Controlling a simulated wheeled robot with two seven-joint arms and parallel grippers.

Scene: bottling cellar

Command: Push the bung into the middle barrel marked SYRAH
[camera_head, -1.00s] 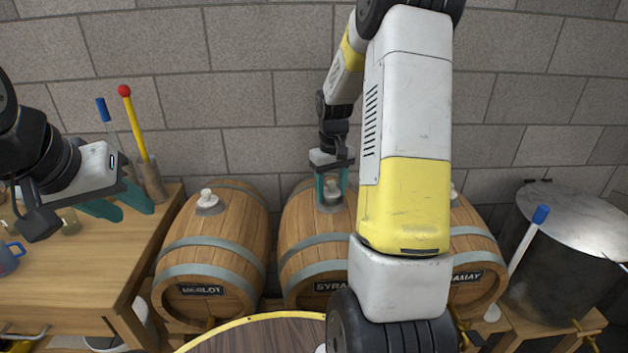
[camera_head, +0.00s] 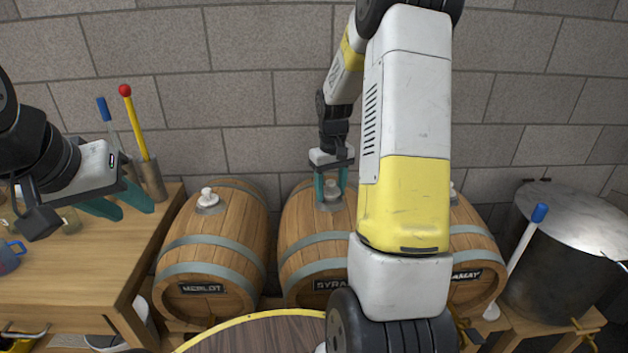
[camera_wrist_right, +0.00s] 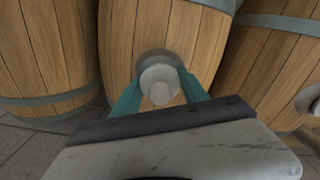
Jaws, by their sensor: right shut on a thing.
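The middle barrel (camera_head: 312,245) carries a dark label reading "SYRA", its end hidden behind my right arm. A pale bung (camera_head: 331,187) stands upright at the bunghole on its top. My right gripper (camera_head: 330,203) points down with its teal fingers on both sides of the bung, shut on it. In the right wrist view the bung (camera_wrist_right: 160,85) sits between the fingers (camera_wrist_right: 162,100), over a grey collar on the barrel. How deep it sits I cannot tell. My left gripper (camera_head: 122,205) is open and empty above the wooden table.
The MEROT-like labelled MERLOT barrel (camera_head: 215,245) stands left with its own bung (camera_head: 207,196). Another barrel (camera_head: 475,245) stands right, partly hidden by my arm. A steel pot (camera_head: 560,245) is far right. The wooden table (camera_head: 75,275) holds a blue mug (camera_head: 8,258) and a tool holder (camera_head: 153,180).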

